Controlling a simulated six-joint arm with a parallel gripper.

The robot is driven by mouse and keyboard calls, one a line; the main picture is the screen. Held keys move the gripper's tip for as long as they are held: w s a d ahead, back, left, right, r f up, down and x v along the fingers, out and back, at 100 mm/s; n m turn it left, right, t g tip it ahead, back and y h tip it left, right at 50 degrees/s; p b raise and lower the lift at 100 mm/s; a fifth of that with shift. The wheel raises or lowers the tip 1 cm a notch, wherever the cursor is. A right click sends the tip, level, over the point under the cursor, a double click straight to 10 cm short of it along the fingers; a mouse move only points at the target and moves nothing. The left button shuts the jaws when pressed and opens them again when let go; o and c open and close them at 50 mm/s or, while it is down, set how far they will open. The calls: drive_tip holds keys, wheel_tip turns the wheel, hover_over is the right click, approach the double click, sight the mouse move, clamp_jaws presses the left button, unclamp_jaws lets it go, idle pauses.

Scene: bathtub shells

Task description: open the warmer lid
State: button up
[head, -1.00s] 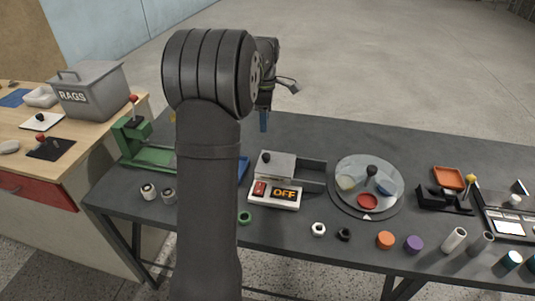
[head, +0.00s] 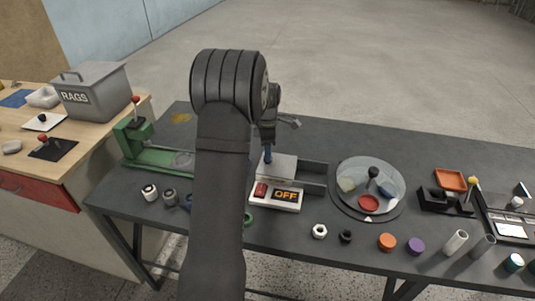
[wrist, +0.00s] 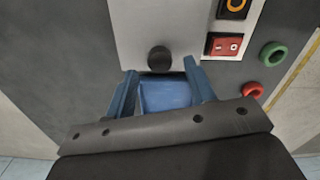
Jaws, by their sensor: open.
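In the wrist view the black lid knob (wrist: 159,59) sits at the fingertips, roughly centred between the two open fingers. Contact cannot be told. The knob is hidden by the gripper in the head view.
A turntable (head: 348,203) with small dishes stands right of the warmer. A green press (head: 140,150) is at the left. A green ring (wrist: 273,54) and a red ring (wrist: 252,91) lie nearby. A blue surface (wrist: 168,95) shows between the fingers. Nuts and caps line the front edge.

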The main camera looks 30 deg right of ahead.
sight(294, 167)
drive_tip(key=shift+f, duration=1.2)
clamp_jaws()
drive_tip(key=s+d, duration=0.6)
drive_tip(key=d, duration=0.1)
drive_tip(key=shift+s, duration=0.4)
unclamp_jaws()
drive_tip(key=shift+a, duration=0.1)
